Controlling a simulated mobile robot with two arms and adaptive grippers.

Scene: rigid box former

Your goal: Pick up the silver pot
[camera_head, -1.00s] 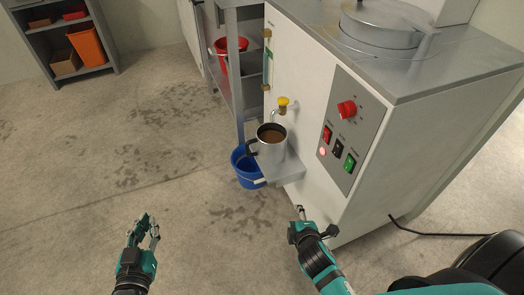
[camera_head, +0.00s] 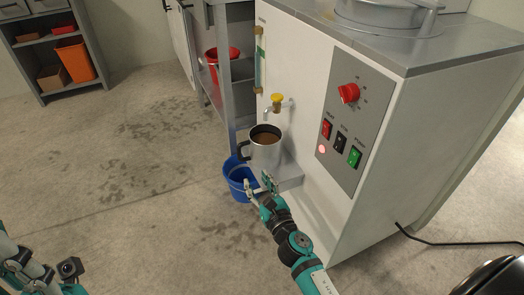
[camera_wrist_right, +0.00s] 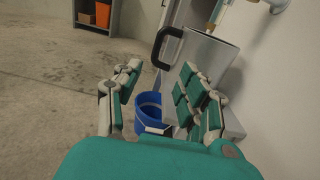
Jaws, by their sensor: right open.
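The silver pot (camera_head: 266,152) stands upright on a small shelf on the front of the white machine, below a yellow-handled tap. It holds brown liquid and has a dark handle on its left. In the right wrist view the pot (camera_wrist_right: 204,58) is ahead and to the upper right, its black handle (camera_wrist_right: 163,46) pointing left. My right gripper (camera_head: 260,184) is open and empty, just below and in front of the pot; its spread fingers also show in the right wrist view (camera_wrist_right: 158,92). Part of my left arm shows at the lower left; its fingertips are not visible.
A blue bucket (camera_head: 238,180) stands on the floor left of the shelf. The white machine (camera_head: 310,80) has a red knob and buttons. A red bucket (camera_head: 212,66) sits on a grey rack behind. The floor at left is clear.

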